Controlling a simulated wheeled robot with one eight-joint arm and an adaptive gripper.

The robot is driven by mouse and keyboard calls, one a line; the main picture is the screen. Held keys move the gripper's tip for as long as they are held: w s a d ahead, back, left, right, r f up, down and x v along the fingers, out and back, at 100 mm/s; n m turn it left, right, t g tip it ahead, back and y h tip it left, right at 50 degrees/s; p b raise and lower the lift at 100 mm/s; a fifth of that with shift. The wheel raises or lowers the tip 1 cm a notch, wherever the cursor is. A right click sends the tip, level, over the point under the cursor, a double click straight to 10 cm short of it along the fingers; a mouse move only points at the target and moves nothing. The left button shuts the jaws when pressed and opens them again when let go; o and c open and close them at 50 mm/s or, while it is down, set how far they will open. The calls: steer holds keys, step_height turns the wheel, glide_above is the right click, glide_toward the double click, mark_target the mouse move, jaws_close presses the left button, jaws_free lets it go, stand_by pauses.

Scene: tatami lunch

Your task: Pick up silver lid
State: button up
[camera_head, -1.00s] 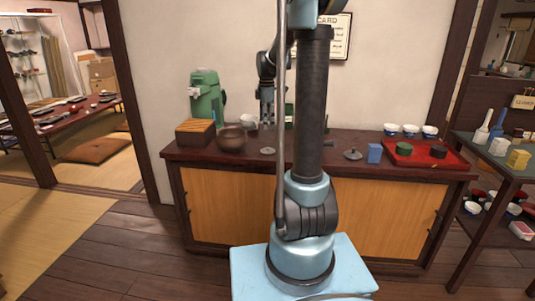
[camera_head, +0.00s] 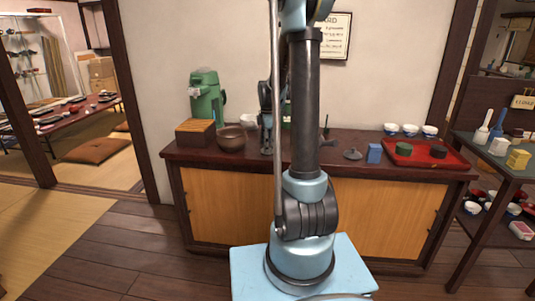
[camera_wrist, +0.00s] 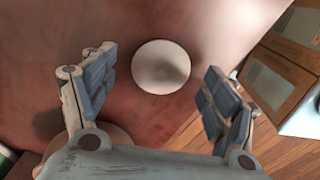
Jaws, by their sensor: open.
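The silver lid (camera_wrist: 161,66) shows in the wrist view as a pale round disc lying flat on the dark red-brown counter top, with a shaded middle. My gripper (camera_wrist: 157,80) is open above it, one finger on each side in the picture, with space between the disc and both fingers. In the head view my gripper (camera_head: 266,150) is low over the counter, right of the brown bowl, and the lid is hidden there. A second, darker grey lid with a knob (camera_head: 353,154) lies farther right on the counter.
The brown bowl (camera_head: 231,140) and a wooden box (camera_head: 195,132) stand to the left, with a green dispenser (camera_head: 208,98) behind. A blue block (camera_head: 375,153) and a red tray (camera_head: 447,161) are to the right. The counter's front edge is close.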

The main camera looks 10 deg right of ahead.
steer(key=shift+f, duration=0.45)
steer(key=c, duration=0.8)
steer(key=shift+c, duration=0.2)
